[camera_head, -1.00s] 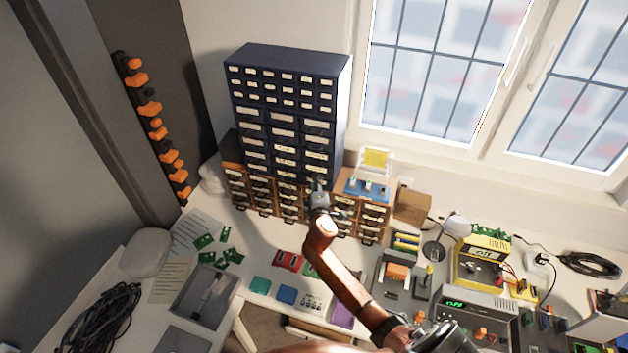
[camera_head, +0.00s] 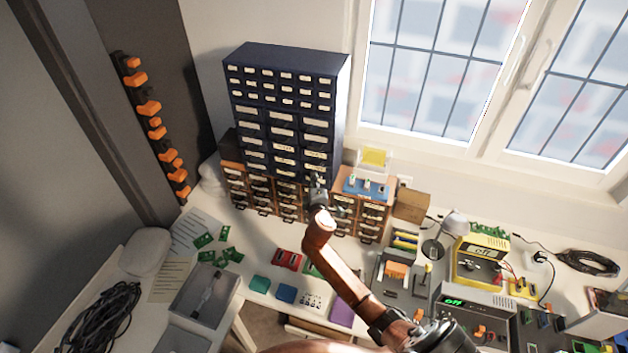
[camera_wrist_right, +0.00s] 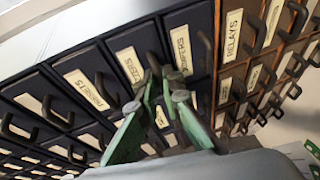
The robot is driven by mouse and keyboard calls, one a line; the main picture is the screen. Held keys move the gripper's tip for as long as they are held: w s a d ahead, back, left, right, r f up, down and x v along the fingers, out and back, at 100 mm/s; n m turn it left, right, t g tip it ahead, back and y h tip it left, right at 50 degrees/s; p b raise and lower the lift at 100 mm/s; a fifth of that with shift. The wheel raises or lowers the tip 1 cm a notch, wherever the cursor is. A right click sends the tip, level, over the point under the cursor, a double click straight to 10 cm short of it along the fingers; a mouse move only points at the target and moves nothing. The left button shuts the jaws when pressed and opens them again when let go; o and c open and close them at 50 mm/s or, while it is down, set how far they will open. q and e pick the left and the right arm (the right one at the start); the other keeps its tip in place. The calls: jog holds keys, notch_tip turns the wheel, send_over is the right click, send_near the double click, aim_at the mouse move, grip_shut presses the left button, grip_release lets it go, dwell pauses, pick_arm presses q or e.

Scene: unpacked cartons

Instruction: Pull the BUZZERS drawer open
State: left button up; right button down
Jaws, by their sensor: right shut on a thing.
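The tall dark blue drawer cabinet (camera_head: 342,95) stands against the wall. In the right wrist view, a dark drawer front carries a partly legible label, apparently BUZZERS (camera_wrist_right: 130,66), between the MAGNETS label (camera_wrist_right: 87,90) and the JUMPERS label (camera_wrist_right: 181,50). My right gripper (camera_wrist_right: 160,88) is shut at the dark bar handle beside the BUZZERS label; its green-sided fingers hide much of the handle. In the head view, my right gripper (camera_head: 318,188) is at the cabinet's lower right. I cannot tell whether the drawer is out at all. My left gripper is not in view.
Brown drawer units (camera_head: 372,205) stand beside and below the cabinet, with a RELAYS label (camera_wrist_right: 232,33) nearby. The bench holds a cardboard box (camera_head: 411,205), a lamp (camera_head: 453,222), a grey tray (camera_head: 205,295) and small coloured boxes. Windows are behind on the right.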

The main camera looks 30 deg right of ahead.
dwell(0.4)
jog(key=s+a+p, duration=0.1)
jog(key=s+a, duration=0.5)
jog(key=a, duration=0.1)
jog(key=shift+s+a, duration=0.3)
jog(key=shift+a, duration=0.05)
jog(key=c, duration=2.1)
grip_release()
